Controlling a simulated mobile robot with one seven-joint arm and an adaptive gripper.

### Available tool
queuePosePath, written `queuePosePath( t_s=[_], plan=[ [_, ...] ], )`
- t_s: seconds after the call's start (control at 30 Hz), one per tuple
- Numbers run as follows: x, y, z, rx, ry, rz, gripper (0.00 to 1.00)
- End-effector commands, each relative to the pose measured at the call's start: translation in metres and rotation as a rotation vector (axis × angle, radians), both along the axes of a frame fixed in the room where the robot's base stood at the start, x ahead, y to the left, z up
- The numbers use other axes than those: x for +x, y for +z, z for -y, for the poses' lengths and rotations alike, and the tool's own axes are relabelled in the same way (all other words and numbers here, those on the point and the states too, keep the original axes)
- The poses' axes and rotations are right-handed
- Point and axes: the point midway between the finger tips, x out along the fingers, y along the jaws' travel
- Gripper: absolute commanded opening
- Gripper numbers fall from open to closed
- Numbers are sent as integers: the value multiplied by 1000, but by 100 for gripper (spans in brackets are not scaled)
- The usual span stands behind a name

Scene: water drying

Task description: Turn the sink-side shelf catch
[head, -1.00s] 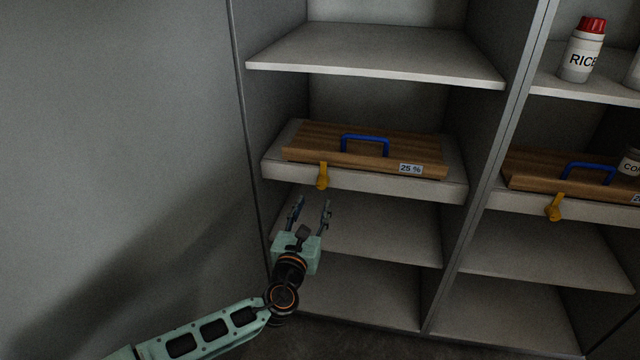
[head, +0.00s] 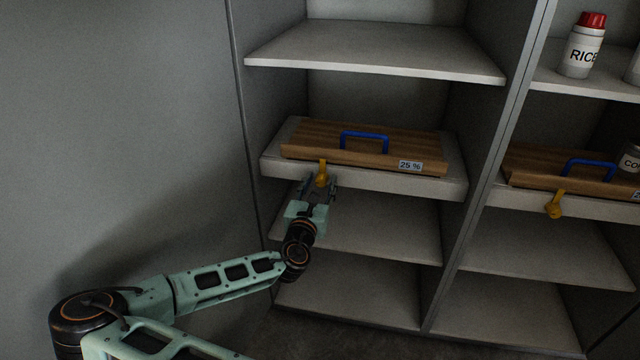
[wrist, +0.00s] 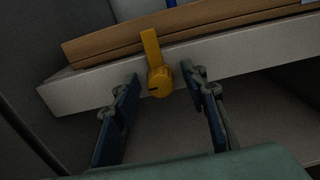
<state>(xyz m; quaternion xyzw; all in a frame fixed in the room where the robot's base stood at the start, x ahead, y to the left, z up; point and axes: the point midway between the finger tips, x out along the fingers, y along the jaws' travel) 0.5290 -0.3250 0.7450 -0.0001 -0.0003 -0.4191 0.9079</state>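A yellow catch (head: 321,174) sits on the front edge of the left bay's shelf, its lever pointing up against the front of a wooden board (head: 420,143). In the wrist view the catch (wrist: 158,80) shows a round knob with the lever rising from it. My gripper (head: 319,184) is open just in front of and below the catch. In the wrist view my gripper (wrist: 160,85) has one finger on each side of the knob, with gaps visible. Contact is not seen. The board has a blue handle (head: 365,137) and a "25 %" label.
A second yellow catch (head: 556,205) and wooden board (head: 530,168) are in the right bay. A grey divider (head: 492,150) separates the bays. A grey wall (head: 120,120) stands at the left. A red-capped rice bottle (head: 581,50) is at upper right. The lower left shelf (head: 390,230) is empty.

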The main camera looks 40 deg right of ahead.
Motion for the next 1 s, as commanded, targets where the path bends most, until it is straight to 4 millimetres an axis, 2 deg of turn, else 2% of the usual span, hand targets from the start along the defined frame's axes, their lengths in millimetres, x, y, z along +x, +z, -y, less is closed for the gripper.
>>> queuePosePath(
  t_s=[0.07, 0.43, 0.77, 1.0],
  plan=[
    [0, 0, 0, 0, 0, 0, 40],
    [0, 0, 0, 0, 0, 0, 0],
    [0, 0, 0, 31, 0, 34, 0],
    [-1, -1, 0, 125, 0, 145, 0]
  ],
)
